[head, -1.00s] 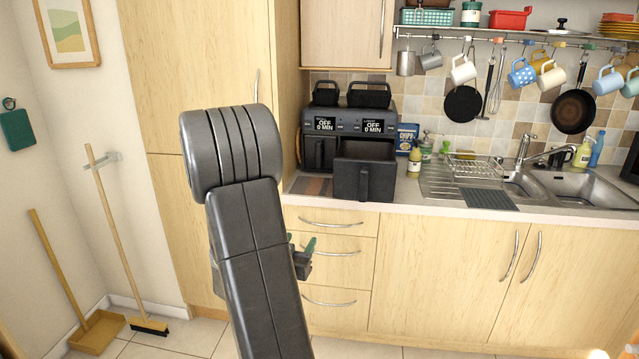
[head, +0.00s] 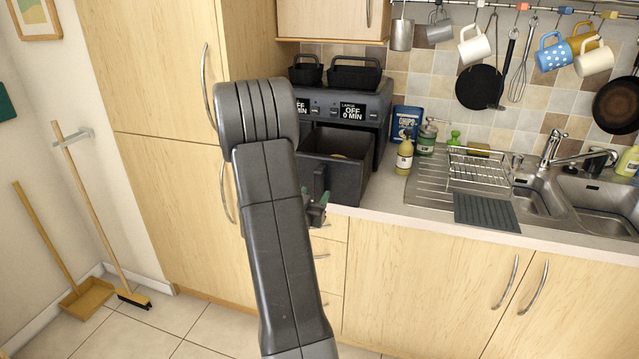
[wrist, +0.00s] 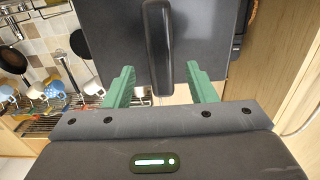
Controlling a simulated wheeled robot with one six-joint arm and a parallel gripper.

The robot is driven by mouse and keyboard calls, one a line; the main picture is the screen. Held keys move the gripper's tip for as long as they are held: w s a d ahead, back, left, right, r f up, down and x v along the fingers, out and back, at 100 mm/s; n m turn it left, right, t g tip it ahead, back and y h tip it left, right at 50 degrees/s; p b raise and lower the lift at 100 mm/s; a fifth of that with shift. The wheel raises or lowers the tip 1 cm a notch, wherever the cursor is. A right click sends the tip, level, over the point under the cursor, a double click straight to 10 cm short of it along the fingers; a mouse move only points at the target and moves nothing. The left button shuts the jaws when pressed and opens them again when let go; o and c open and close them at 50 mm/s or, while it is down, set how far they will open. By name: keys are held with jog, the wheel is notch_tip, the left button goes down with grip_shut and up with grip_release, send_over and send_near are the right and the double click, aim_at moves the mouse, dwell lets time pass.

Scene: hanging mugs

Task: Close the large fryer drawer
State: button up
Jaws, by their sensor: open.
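The large fryer drawer (head: 346,180) is pulled out of the dark air fryer (head: 350,108) on the counter. Something pale lies inside it. In the wrist view the drawer's dark front (wrist: 115,40) fills the upper middle, with its upright handle (wrist: 158,50) at the centre. My gripper (wrist: 160,85) is open, its green fingers on either side of the handle's lower end, with gaps to it. In the head view my gripper (head: 318,208) is partly hidden behind my arm, just below the drawer front. My arm hides the small drawer.
A yellow bottle (head: 404,156), a green-labelled bottle (head: 427,138) and a blue chips packet (head: 406,122) stand right of the fryer. A dish rack (head: 477,170) and sink are further right. A tall cupboard (head: 150,80) stands left.

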aim_at(317, 189)
jog(key=shift+p+x, duration=0.6)
jog(key=shift+x, duration=2.15)
grip_shut()
